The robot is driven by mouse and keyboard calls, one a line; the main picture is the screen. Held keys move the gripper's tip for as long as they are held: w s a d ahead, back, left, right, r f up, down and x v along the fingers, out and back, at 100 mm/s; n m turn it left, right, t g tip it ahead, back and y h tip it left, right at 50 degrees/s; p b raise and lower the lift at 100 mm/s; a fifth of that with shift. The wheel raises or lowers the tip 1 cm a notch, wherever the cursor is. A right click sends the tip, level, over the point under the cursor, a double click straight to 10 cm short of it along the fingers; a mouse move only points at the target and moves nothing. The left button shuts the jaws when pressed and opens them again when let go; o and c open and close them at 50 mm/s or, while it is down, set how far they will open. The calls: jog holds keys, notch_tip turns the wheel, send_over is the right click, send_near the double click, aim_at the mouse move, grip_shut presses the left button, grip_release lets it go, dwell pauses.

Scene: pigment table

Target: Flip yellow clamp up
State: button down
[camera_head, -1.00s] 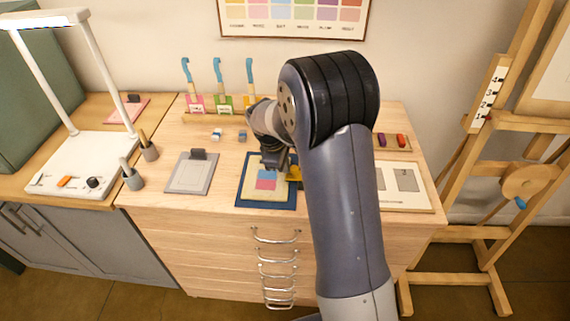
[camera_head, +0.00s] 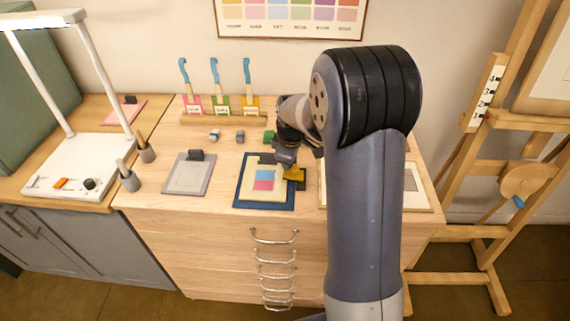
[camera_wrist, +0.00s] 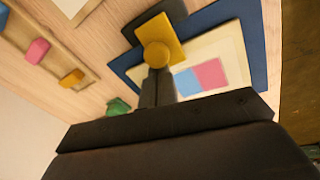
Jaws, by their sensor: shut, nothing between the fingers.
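The yellow clamp (camera_head: 295,174) is at the right edge of the blue board (camera_head: 244,197), which holds a cream sheet with blue and pink patches. In the wrist view, the clamp (camera_wrist: 176,37) is a flat yellow plate with a round knob, over a dark grey base (camera_wrist: 143,25). My gripper (camera_head: 288,160) is shut and empty, just beside the clamp. In the wrist view, its dark fingertips (camera_wrist: 157,80) are right at the knob and partly overlap it. I cannot tell whether they touch it. My arm hides part of the table right of the clamp.
A grey board (camera_head: 187,190) with a dark clip lies to the left. A rack (camera_head: 222,118) of blue-handled tools stands at the back. Small blocks lie behind the boards, including a green one (camera_head: 268,136). A framed panel (camera_head: 424,204) lies to the right, partly hidden.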

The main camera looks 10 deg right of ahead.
jog(key=d+y+b, duration=0.1)
jog(key=t+y+b, duration=0.1)
jog(key=b, duration=0.1)
jog(key=shift+s+d+y, duration=0.2)
jog(key=shift+d+y, duration=0.1)
jog(key=shift+d, duration=0.05)
jog(key=y+b, duration=0.1)
jog(key=b, duration=0.1)
jog(key=d+y+b, duration=0.1)
jog(key=b, duration=0.2)
jog(key=shift+s+m+t, duration=0.2)
jog(key=shift+m+t, duration=0.1)
jog(key=shift+t, duration=0.1)
jog(key=d+y+b, duration=0.1)
jog(key=b, duration=0.2)
jog(key=d+t+y+b, duration=0.1)
jog(key=y+b, duration=0.1)
jog(key=b, duration=0.2)
jog(key=s+d+t+y+b, duration=0.1)
jog(key=y+b, duration=0.1)
jog(key=b, duration=0.1)
jog(key=shift+r+m, duration=0.25)
jog(key=shift+m, duration=0.05)
jog(key=shift+d+y+b, duration=0.15)
jog(key=shift+y+b, duration=0.15)
jog(key=shift+b, duration=0.4)
jog(key=shift+s+r, duration=0.1)
jog(key=shift+d+b, duration=0.15)
jog(key=shift+b, duration=0.25)
